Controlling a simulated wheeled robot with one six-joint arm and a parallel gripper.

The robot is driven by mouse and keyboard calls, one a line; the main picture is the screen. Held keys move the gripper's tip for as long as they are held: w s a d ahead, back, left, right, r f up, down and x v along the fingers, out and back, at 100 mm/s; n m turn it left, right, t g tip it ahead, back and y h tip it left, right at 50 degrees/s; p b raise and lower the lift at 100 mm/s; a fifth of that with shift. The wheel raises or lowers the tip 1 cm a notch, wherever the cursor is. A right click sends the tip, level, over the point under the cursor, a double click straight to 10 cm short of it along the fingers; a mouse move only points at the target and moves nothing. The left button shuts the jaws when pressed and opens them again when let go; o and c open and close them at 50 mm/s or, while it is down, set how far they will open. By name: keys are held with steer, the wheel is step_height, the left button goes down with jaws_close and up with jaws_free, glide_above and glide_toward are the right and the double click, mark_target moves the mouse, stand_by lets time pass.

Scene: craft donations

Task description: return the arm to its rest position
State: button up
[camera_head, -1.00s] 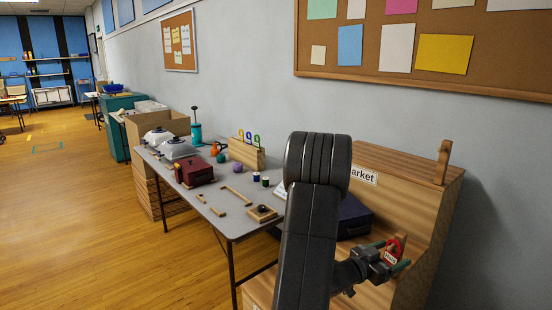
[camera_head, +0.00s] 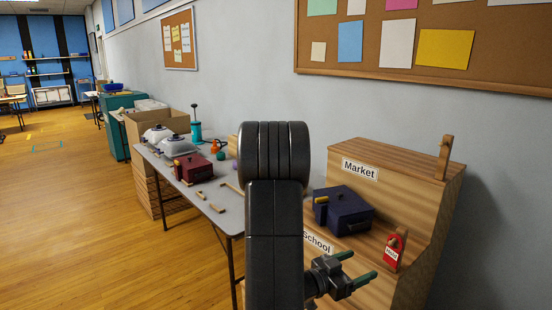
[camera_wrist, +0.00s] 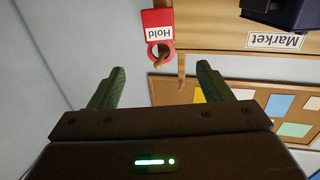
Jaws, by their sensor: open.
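My gripper (camera_head: 358,268) is open and empty in the head view, in front of the wooden stepped shelf and apart from it. Its two green fingers point to the right. In the wrist view the open fingers (camera_wrist: 160,88) show with nothing between them. The picture there is upside down. My dark arm rises through the middle of the head view and hides part of the table. A red "Hold" tag (camera_head: 392,250) hangs on a wooden peg at the shelf's right side. It also shows in the wrist view (camera_wrist: 158,28), beyond the fingers.
The wooden shelf (camera_head: 420,205) has "Market" and "School" labels. A dark blue box (camera_head: 343,211) sits on it. The grey table (camera_head: 214,207) at left holds a dark red box (camera_head: 194,168) and white lidded containers. A corkboard (camera_head: 480,75) hangs on the wall. Floor at left is clear.

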mark_target(393, 250)
steer(key=x, duration=1.3)
steer(key=shift+d+p, duration=0.15)
steer(key=shift+p, duration=0.25)
steer(key=shift+w+r+p, duration=0.1)
steer(key=shift+r+p, duration=0.3)
steer(key=shift+p, duration=0.15)
steer(key=s+a+b, duration=0.1)
steer(key=s+a, duration=0.6)
steer(key=a, duration=0.1)
steer(key=w+a+r+n+t+y+p, duration=0.3)
steer(key=w+a+n+t+y+p, duration=0.1)
steer(key=w+a, duration=0.6)
steer(key=shift+a+r+n+t+y+p, duration=0.2)
steer(key=shift+a+n+t+y+p, duration=0.4)
steer(key=shift+t, duration=0.6)
